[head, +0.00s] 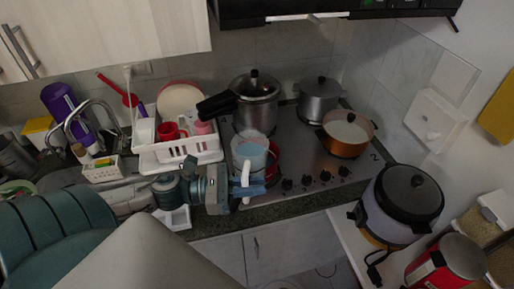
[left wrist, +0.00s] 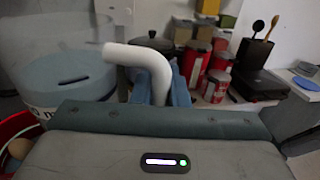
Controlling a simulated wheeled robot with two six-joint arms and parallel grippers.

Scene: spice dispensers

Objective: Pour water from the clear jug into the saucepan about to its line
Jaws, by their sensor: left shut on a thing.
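The clear jug (head: 249,151), with bluish water in it, is held over the front left of the hob. My left gripper (head: 250,187) is shut on its white handle (head: 245,174). The left wrist view shows the handle (left wrist: 150,62) between my blue fingers, with the jug body (left wrist: 68,82) at the left. A red saucepan (head: 274,160) is mostly hidden behind the jug; its red rim (left wrist: 14,124) and a roundish tan thing inside also show in the left wrist view. Its line and water level cannot be seen. My right gripper is not in view.
A pressure cooker (head: 256,103), a lidded steel pot (head: 318,98) and a copper pot (head: 347,134) stand on the hob (head: 300,150). A white dish rack (head: 180,152) is left of the jug. A rice cooker (head: 402,205) stands at the right.

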